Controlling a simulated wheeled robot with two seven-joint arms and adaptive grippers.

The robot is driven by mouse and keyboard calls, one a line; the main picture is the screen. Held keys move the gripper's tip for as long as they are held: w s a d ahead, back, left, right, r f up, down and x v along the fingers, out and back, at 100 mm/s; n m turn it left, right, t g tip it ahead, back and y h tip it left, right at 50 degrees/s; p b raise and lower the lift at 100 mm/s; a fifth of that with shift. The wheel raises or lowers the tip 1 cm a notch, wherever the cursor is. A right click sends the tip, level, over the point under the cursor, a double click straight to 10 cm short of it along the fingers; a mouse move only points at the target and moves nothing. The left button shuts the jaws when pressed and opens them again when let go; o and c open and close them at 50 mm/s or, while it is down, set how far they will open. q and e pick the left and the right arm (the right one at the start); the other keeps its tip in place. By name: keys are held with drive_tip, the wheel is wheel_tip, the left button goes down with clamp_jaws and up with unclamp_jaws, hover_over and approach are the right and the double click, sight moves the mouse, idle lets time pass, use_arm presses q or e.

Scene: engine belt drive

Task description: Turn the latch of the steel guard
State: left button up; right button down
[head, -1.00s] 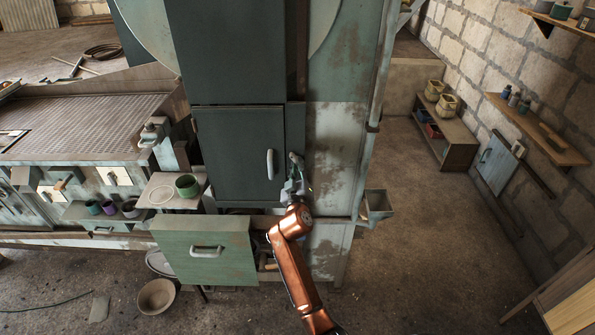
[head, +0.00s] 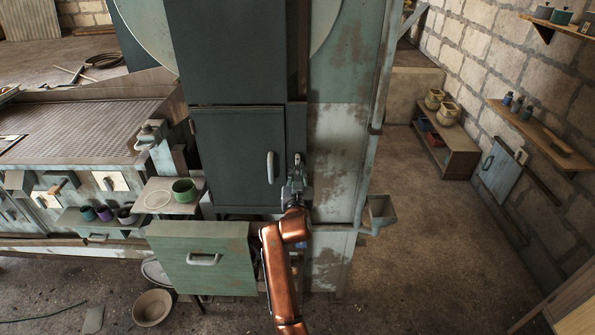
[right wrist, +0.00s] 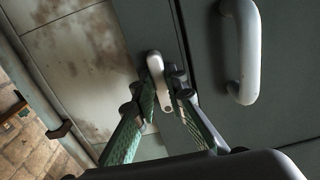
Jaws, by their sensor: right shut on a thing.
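The steel guard (head: 238,155) is a dark grey-green door on the tall machine in the head view, with a pale vertical handle (head: 270,167). Its latch (right wrist: 158,82) is a small light-grey lever beside the door's edge, seen in the right wrist view. My right gripper (head: 295,180) is at the guard's right edge. In the right wrist view my right gripper (right wrist: 158,96) has its two green-padded fingers around the latch, shut on it. The guard's handle (right wrist: 242,50) is to the right there, apart from the fingers. The guard looks closed. My left gripper is not in view.
A green drawer front (head: 203,258) juts out below the guard, left of my right arm. A small shelf (head: 157,207) with a green cup (head: 184,190) is to the left. A small metal hopper (head: 381,211) is to the right. Floor on the right is open.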

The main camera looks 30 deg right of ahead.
sight(297, 139)
idle(0.3)
drive_tip(key=c, duration=1.9)
unclamp_jaws()
drive_tip(key=shift+c, duration=0.2)
drive_tip(key=shift+r, duration=5)
drive_tip(key=shift+s+f, duration=0.1)
